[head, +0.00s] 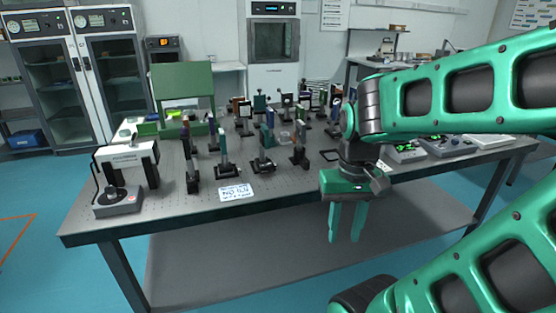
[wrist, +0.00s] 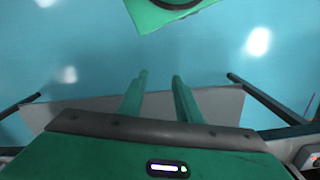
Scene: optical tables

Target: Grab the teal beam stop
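Several upright optics on black posts stand on the optical table (head: 75,222) in the head view. A narrow teal-looking plate (head: 223,143) stands left of the table's middle, and a darker green plate (head: 265,137) stands to its right. I cannot tell for sure which is the teal beam stop. My gripper (head: 347,235) points down at the table's front edge, right of these optics and apart from them. Its two green fingers are apart with nothing between them, as the wrist view (wrist: 160,77) also shows. No beam stop shows in the wrist view.
A white-and-black instrument (head: 118,185) stands at the table's left end. A handwritten card (head: 235,192) lies near the front edge. A grey lower shelf (head: 230,265) and blue floor (wrist: 90,45) lie below.

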